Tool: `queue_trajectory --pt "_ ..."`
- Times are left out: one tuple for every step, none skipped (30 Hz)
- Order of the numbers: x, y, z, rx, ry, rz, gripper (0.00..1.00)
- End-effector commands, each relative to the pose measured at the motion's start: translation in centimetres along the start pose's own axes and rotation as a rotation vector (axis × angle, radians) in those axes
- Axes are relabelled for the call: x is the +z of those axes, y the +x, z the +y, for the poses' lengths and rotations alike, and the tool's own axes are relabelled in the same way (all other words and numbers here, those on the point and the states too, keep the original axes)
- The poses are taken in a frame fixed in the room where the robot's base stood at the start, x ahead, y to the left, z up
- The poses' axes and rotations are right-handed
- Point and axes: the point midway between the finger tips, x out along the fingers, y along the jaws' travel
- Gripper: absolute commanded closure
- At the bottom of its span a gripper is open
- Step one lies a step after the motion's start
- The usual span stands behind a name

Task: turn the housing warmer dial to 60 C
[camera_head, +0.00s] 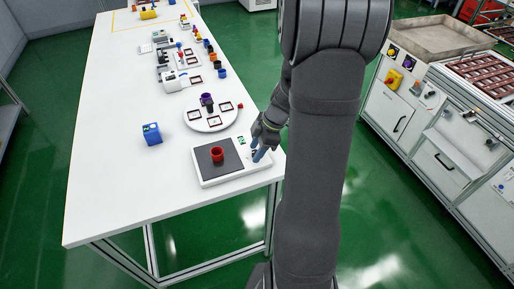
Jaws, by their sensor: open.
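The housing warmer (207,180) appears to be the white flat unit with a dark plate near the table's front right corner. A red ring-shaped housing (217,155) stands on the plate. A small green display or marking (241,140) shows on the unit's right panel. My gripper (259,155) is open over the right end of that panel, with its bluish fingertips low and close to it. The fingers and wrist cover part of the panel. I cannot make out the dial or its setting, nor whether the fingers touch it.
A round white plate (208,124) with dark square frames and a purple-topped part lies behind the warmer. A blue box (152,134) stands to its left. Several small devices and coloured parts line the table (110,180) farther back. The table's left side is clear.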

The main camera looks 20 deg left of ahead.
Motion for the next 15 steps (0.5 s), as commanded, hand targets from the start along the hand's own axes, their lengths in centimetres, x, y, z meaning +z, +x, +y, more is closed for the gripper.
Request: queue_trajectory --pt "0.00 -0.02 0.00 0.000 0.000 0.000 0.57" --pt "0.00 -0.02 0.00 0.000 0.000 0.000 0.61" --pt "0.00 -0.02 0.00 0.000 0.000 0.000 0.69" --pt "0.00 -0.03 0.00 0.000 0.000 0.000 0.75" --pt "0.00 -0.03 0.00 0.000 0.000 0.000 0.80" --pt "0.00 -0.03 0.00 0.000 0.000 0.000 0.88" --pt "0.00 -0.04 0.00 0.000 0.000 0.000 0.94" --pt "-0.01 -0.04 0.00 0.000 0.000 0.000 1.00" --pt "0.00 -0.04 0.00 0.000 0.000 0.000 1.00" --pt "-0.01 -0.04 0.00 0.000 0.000 0.000 1.00" --pt "-0.01 -0.05 0.00 0.000 0.001 0.000 1.00" --pt "-0.01 -0.05 0.00 0.001 0.002 0.000 1.00" --pt "-0.01 -0.05 -0.01 0.002 0.004 0.000 1.00" --pt "-0.01 -0.05 -0.01 0.003 0.007 0.000 1.00" --pt "0.00 -0.06 -0.02 0.005 0.012 0.000 1.00"
